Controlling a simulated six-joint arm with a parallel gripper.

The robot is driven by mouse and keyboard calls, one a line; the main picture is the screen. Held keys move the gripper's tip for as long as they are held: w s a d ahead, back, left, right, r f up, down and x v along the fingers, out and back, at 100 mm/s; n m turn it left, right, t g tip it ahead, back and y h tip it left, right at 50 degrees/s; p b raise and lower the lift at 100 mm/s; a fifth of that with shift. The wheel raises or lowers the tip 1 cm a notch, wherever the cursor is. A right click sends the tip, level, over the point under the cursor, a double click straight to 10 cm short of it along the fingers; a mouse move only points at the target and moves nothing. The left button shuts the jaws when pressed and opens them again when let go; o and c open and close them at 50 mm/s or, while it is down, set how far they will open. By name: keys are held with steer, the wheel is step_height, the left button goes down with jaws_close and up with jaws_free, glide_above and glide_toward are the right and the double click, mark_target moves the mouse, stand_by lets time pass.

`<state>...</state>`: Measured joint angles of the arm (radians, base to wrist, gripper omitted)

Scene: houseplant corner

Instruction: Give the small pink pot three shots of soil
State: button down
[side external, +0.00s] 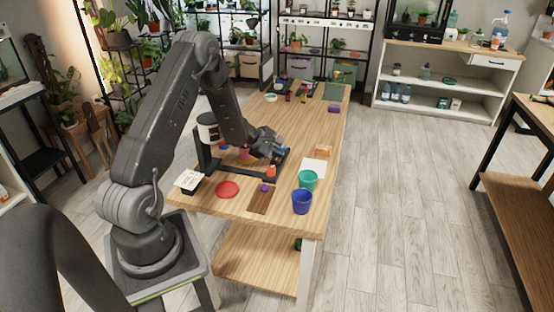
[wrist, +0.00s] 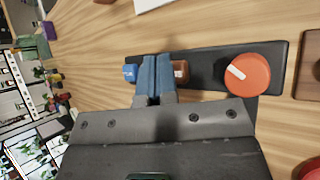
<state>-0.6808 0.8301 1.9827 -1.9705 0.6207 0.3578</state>
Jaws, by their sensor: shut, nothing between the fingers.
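A dispenser with a white canister (side external: 208,129) on a black stand stands at the left of the table. A small pink pot (side external: 244,154) shows partly below and right of the canister, mostly hidden by the stand and my arm. The dispenser's black control bar (wrist: 210,66) carries a blue button (wrist: 130,72), a brown button (wrist: 181,72) and a round orange knob (wrist: 247,75) with a white mark. My gripper (wrist: 155,76) is shut and empty, with its fingertips over the bar between the blue and brown buttons. I cannot tell whether they touch anything.
A red saucer (side external: 228,189), a brown board (side external: 259,203) with a purple ball, a green pot (side external: 307,181) and a blue pot (side external: 302,203) stand near the table's front. A white card (side external: 313,171) lies behind the green pot. Small items stand at the far end.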

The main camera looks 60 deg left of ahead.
mark_target(277, 160)
steer(key=shift+f, duration=0.45)
stand_by(0.6)
steer(key=shift+r, duration=0.9)
steer(key=shift+r, duration=2.55)
